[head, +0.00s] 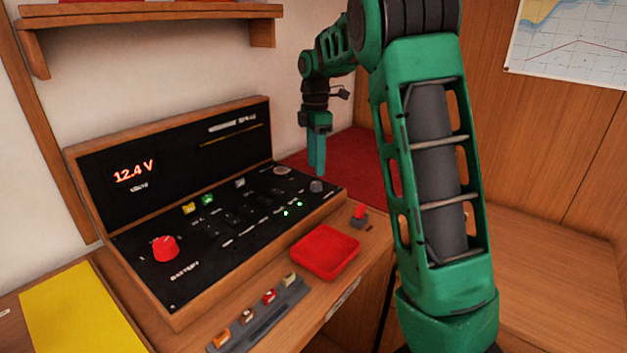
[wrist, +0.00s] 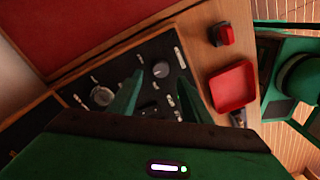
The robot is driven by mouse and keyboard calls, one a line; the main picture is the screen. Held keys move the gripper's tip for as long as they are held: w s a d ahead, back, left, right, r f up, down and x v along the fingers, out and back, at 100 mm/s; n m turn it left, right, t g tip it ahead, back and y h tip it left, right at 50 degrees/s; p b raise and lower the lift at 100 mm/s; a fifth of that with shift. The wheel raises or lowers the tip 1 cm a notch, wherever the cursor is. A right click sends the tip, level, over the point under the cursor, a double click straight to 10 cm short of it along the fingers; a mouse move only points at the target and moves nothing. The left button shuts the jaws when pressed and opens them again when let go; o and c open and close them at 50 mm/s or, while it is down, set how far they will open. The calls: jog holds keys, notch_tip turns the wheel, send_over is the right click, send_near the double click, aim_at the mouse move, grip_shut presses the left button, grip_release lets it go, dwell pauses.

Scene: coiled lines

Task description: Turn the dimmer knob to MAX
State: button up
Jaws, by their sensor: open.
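The panel (head: 215,225) is a black sloped console in a wooden frame. A small grey knob (head: 316,186), which looks like the dimmer knob, is near its right end; its label is too small to read. The knob also shows in the wrist view (wrist: 161,69), between and just beyond my fingertips. My gripper (head: 317,172) points down with its two green fingers apart, just above the knob. The fingers show to either side of it in the wrist view (wrist: 161,80), and nothing is between them. I cannot tell which way the knob points.
A larger round grey dial (wrist: 102,96) is beside the knob. A red battery knob (head: 165,249) is at the panel's left. A red tray (head: 326,252) and a small red-topped item (head: 359,215) are on the wooden ledge in front. An upright display (head: 135,172) reads 12.4 V.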

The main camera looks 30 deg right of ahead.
aim_at(316, 183)
jog(key=f, duration=0.5)
jog(key=shift+s+f, duration=0.2)
jog(key=shift+f, duration=0.1)
jog(key=c, duration=1)
jog(key=shift+a, duration=0.25)
jog(key=shift+c, duration=0.2)
jog(key=shift+d, duration=0.15)
